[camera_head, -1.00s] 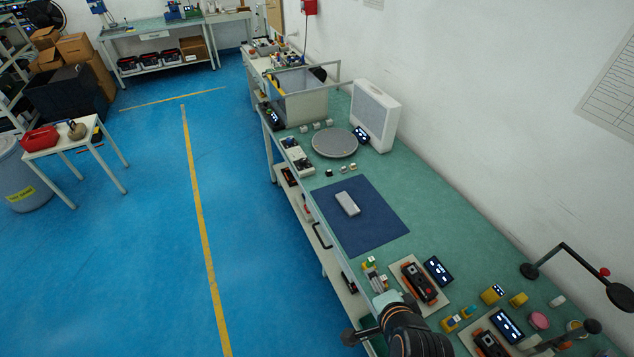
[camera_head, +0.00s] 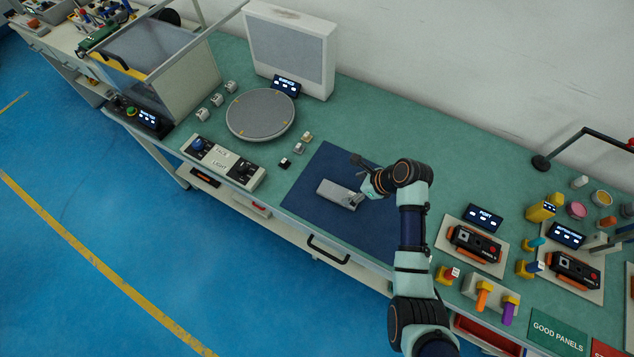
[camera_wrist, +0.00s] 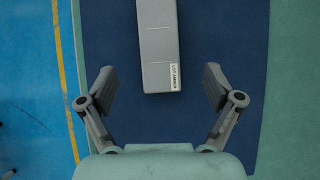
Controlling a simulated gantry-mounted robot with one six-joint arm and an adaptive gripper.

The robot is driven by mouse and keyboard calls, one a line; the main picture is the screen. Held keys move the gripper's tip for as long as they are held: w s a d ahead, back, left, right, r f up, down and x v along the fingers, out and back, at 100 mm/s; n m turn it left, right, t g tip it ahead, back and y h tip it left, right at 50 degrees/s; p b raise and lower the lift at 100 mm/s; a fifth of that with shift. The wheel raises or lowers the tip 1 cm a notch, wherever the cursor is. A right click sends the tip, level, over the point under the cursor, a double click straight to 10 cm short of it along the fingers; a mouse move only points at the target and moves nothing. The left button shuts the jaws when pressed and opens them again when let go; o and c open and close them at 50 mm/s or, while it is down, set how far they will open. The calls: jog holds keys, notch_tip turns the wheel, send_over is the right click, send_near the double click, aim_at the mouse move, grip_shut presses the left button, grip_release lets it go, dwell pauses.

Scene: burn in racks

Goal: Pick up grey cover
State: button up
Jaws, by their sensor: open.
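The grey cover (camera_head: 335,192) is a flat oblong piece lying on the dark blue mat (camera_head: 312,215). In the wrist view the grey cover (camera_wrist: 158,45) runs off the top edge and bears a small white label at its near end. My gripper (camera_head: 357,198) is over the cover's right end in the head view. In the wrist view my gripper (camera_wrist: 160,88) is open, its two fingers spread on either side of the cover's near end with clear gaps. Nothing is held.
A round grey turntable (camera_head: 260,114) and a switch box (camera_head: 223,162) stand to the left. A white panel unit (camera_head: 290,45) stands at the back. Orange-and-black devices (camera_head: 474,245) sit on boards at the right. The blue mat around the cover is clear.

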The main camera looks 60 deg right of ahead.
aim_at(340, 194)
jog(key=shift+s+f, duration=0.15)
jog(key=shift+f, duration=0.15)
jog(key=b+x, duration=0.3)
jog(key=x, duration=0.3)
jog(key=shift+f, duration=0.2)
jog(key=shift+w+f, duration=0.3)
jog(key=shift+c, duration=0.2)
jog(key=c, duration=1.3)
